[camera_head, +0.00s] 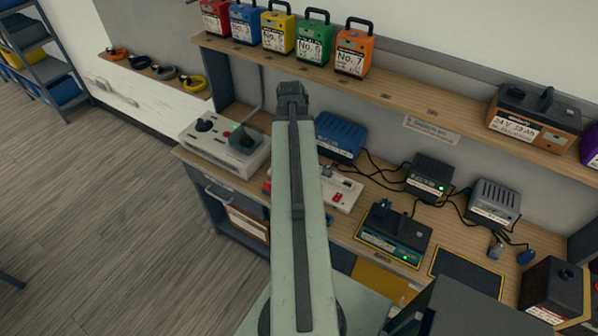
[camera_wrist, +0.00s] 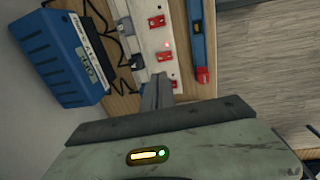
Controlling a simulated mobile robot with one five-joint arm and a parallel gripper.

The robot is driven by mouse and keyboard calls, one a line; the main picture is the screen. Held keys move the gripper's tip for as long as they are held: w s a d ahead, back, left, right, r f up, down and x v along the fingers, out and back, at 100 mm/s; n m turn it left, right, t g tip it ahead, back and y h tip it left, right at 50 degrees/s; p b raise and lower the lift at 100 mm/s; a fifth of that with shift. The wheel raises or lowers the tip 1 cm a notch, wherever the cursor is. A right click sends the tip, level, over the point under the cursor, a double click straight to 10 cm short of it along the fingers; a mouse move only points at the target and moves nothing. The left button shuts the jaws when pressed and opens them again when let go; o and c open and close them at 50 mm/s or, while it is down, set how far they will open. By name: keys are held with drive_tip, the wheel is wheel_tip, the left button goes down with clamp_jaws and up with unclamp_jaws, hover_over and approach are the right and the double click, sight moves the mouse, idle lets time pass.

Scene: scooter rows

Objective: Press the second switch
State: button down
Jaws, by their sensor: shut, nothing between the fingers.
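A white power strip (camera_wrist: 157,35) with several red switches runs along the bench in the wrist view. One red switch (camera_wrist: 157,21) is near the top, another (camera_wrist: 163,55) is below it, and a third (camera_wrist: 165,83) is close beside my gripper (camera_wrist: 157,82). A small red light glows between the upper two. My gripper is shut and empty, its tips over the strip's lower part; I cannot tell whether they touch it. In the head view the strip (camera_head: 343,187) shows partly behind my arm, with red switches on it; the fingertips cannot be made out there.
A blue box (camera_wrist: 62,58) stands left of the strip, with black cables between. A blue bar with a red end (camera_wrist: 198,40) lies right of it. In the head view, chargers (camera_head: 395,236) fill the bench to the right and a grey control box (camera_head: 225,145) stands left.

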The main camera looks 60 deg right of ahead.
drive_tip(key=shift+f, duration=0.15)
drive_tip(key=f+b, duration=0.4)
drive_tip(key=d+f+b, duration=0.1)
drive_tip(key=f+b, duration=0.9)
drive_tip(key=shift+d, duration=0.35)
drive_tip(key=shift+r, duration=0.1)
drive_tip(key=shift+r, duration=0.1)
